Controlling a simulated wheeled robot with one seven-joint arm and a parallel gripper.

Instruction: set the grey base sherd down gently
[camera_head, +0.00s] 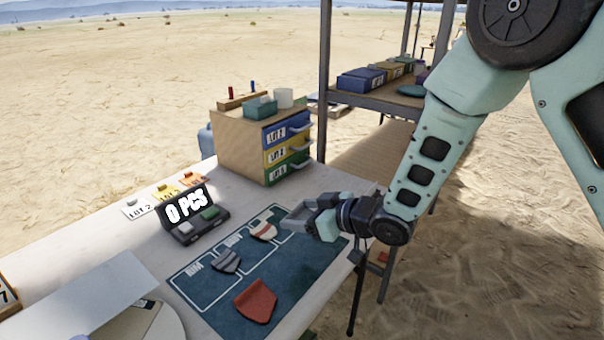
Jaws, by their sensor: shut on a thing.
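My gripper (300,217) is low over the far right end of the dark teal mat (202,282), pointing left. It is shut on a grey piece, taken as the grey base sherd, which is hard to tell apart from the grey fingers at this size. I cannot tell whether the piece touches the mat. A grey striped sherd (226,261) and a cream and red striped sherd (263,230) lie in outlined cells of the mat. A red sherd (255,301) lies near the mat's front edge.
A wooden drawer cabinet (238,146) stands at the table's back, beyond my gripper. The table's right edge is close to my arm. Bare mat lies right of the red sherd.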

